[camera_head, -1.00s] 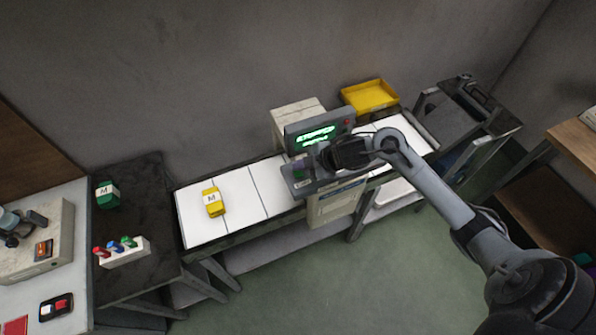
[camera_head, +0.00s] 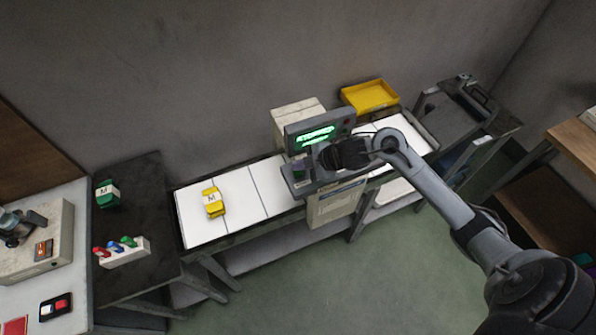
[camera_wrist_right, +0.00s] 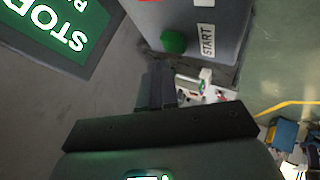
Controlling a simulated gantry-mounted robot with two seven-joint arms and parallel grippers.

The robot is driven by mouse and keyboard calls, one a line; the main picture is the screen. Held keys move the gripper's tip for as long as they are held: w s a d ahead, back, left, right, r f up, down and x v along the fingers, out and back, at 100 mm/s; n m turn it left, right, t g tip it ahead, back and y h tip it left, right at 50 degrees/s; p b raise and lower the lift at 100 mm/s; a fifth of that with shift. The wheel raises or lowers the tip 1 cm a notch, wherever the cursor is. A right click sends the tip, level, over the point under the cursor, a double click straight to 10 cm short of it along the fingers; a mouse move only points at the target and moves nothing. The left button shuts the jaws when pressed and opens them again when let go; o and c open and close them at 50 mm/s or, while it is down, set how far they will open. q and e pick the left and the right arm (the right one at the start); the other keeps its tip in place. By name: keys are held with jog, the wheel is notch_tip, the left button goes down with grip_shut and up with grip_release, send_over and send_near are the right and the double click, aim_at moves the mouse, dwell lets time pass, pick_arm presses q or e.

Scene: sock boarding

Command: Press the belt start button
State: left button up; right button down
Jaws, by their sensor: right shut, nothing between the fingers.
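The green start button (camera_wrist_right: 173,42) sits on a grey panel beside a white START label (camera_wrist_right: 208,40) in the right wrist view. In the head view the belt's control box (camera_head: 292,129) stands over the belt, with a green lit display (camera_head: 315,136); the button there is hidden or too small to tell. My right gripper (camera_head: 324,157) is at the front of this box. Its shut, empty fingers (camera_wrist_right: 157,72) point toward the panel in the wrist view, just below and left of the button; I cannot tell whether they touch it. My left gripper is out of view.
A yellow M-marked item (camera_head: 213,203) lies on the white belt (camera_head: 240,190). A yellow tray (camera_head: 370,96) stands behind the belt's right part. A dark table (camera_head: 145,215) at left holds a green item (camera_head: 107,194) and a white block with coloured pegs (camera_head: 125,253).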

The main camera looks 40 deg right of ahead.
jog(key=shift+f, duration=0.15)
jog(key=shift+f, duration=0.25)
dwell(0.3)
